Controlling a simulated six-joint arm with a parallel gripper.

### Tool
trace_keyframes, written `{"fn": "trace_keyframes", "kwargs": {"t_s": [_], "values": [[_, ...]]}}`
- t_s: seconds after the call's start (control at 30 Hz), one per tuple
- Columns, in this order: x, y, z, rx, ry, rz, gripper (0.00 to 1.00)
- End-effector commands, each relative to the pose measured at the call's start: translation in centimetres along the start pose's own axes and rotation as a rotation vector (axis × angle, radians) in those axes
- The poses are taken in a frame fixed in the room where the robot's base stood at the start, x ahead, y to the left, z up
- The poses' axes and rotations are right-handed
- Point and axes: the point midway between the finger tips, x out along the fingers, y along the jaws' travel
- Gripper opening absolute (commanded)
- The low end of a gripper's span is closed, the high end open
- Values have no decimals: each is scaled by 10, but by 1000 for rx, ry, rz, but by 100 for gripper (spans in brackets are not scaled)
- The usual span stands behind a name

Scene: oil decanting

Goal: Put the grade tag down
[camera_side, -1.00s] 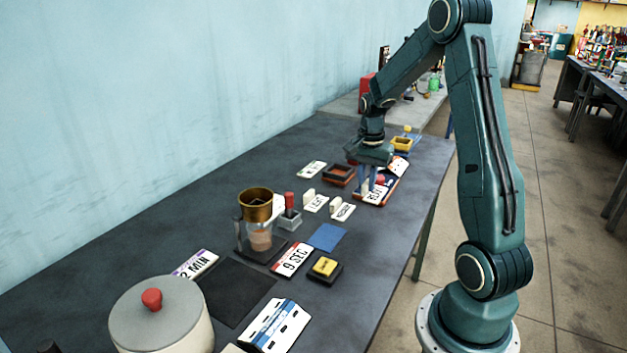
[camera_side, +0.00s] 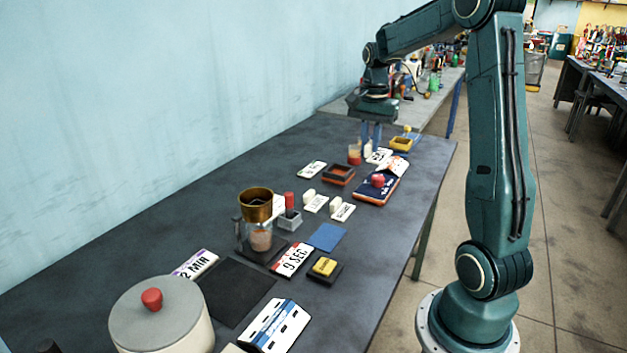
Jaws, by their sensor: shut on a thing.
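My gripper (camera_side: 371,142) is at the far end of the dark table, pointing down. It is shut on the white upright grip of a grade tag (camera_side: 379,156), a small white plate with dark lettering too small to read. The tag is at or just above the tabletop; I cannot tell whether it touches. Two similar white tags with upright grips, one tag (camera_side: 316,203) and another tag (camera_side: 343,211), stand nearer on the table. A small cup with orange contents (camera_side: 354,156) is just left of the held tag.
A blue and orange tray with a red knob (camera_side: 377,181) lies nearer than my gripper. A dark open box (camera_side: 339,174) and a yellow-rimmed box (camera_side: 401,144) are close by. A brass cup on a stand (camera_side: 255,203) is nearer. The table's right edge is free.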

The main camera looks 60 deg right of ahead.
Motion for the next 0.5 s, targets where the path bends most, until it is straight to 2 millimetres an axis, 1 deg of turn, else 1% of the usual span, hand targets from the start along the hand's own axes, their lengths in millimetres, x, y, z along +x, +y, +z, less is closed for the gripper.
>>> {"fn": "trace_keyframes", "kwargs": {"t_s": [0.33,0.5], "values": [[0,0,0,0,0,0,0],[0,-5,6,-3,0,0,0]]}}
